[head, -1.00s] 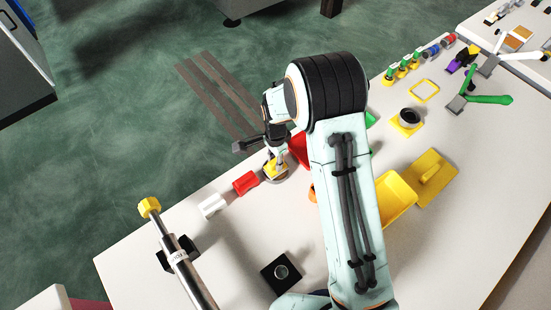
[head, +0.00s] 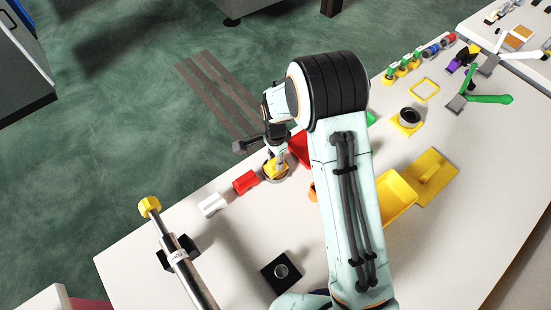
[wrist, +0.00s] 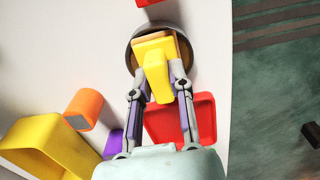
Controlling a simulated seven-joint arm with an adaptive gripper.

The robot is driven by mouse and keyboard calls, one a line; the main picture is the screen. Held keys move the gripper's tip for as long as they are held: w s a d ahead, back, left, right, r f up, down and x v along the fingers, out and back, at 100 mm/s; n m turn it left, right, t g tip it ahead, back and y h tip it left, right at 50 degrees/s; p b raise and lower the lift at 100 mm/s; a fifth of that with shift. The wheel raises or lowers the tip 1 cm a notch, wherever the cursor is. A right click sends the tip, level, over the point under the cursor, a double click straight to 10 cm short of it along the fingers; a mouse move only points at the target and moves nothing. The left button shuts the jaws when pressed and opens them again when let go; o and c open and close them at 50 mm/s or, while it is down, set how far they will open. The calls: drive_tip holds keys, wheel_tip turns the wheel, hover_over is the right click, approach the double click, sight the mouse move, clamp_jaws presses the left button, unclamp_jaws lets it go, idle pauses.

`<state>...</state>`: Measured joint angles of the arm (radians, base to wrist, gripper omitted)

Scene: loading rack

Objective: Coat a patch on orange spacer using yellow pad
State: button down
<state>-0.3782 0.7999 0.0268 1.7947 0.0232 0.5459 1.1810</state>
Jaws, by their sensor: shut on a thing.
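My gripper (wrist: 158,88) is shut on the yellow pad (wrist: 153,62), which has a tan-orange layer at its far end. The pad is at a round grey dish (wrist: 131,58), within its outline; I cannot tell whether it touches the dish's bottom. In the head view, my gripper (head: 276,157) and the yellow pad (head: 274,170) are at the table's far edge, partly hidden by the arm. The orange spacer (wrist: 86,106) lies to the left of the gripper in the wrist view. Only a sliver of it (head: 312,193) shows beside my arm in the head view.
A red tray (wrist: 206,118) is right beside the gripper, and a yellow bin (wrist: 40,132) stands past the spacer. A purple thing (wrist: 114,143) is partly hidden.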

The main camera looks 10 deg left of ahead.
sight(275, 160)
drive_tip(key=shift+r, duration=3.45)
